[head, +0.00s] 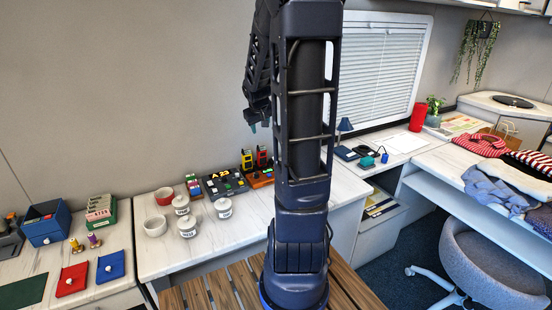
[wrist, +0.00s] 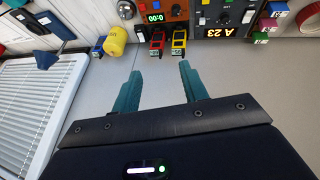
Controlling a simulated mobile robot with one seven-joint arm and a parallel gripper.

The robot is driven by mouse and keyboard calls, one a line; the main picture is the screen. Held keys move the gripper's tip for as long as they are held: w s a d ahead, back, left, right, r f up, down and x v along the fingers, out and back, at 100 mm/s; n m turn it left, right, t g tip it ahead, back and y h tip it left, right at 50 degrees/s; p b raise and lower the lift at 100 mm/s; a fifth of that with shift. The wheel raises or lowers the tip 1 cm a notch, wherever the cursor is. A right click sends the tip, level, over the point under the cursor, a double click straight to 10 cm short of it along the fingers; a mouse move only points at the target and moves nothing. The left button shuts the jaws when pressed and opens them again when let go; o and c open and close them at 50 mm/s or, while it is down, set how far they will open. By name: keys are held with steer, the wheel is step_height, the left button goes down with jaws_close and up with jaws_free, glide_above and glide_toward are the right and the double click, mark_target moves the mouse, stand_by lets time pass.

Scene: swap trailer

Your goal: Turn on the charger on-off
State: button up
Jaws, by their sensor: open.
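In the head view my gripper (head: 259,125) hangs high above the bench's back edge. In the wrist view, turned upside down, an orange-brown unit (wrist: 178,12) with a lit green display stands ahead of the fingers, with a red battery-like block (wrist: 157,42) and a yellow one (wrist: 179,42) in front. It also shows in the head view (head: 262,178).
A dark panel (wrist: 222,18) reading "A 23" stands beside the orange-brown unit. A yellow cylinder (wrist: 115,42) and a blue block (wrist: 98,46) are near the left finger. White jars (head: 187,227) and bowls stand on the bench. A blue lamp (head: 344,126) stands right of my arm.

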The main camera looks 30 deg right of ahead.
steer(key=w+d+f+t+y, duration=0.1)
steer(key=w+d+f+t, duration=0.1)
steer(key=w+d+f, duration=0.8)
steer(key=w+d+f+t+y, duration=0.2)
steer(key=w+d+f, duration=0.3)
steer(key=d+f, duration=0.65)
steer(key=shift+m, duration=0.3)
steer(key=w+a+f, duration=0.1)
steer(key=w+f, duration=0.1)
steer(key=f, duration=0.1)
steer(key=w+a+f, duration=0.1)
steer(key=w+f, duration=0.4)
steer(key=f, duration=0.1)
steer(key=shift+w+a+f, duration=0.2)
steer(key=shift+a+f, duration=0.2)
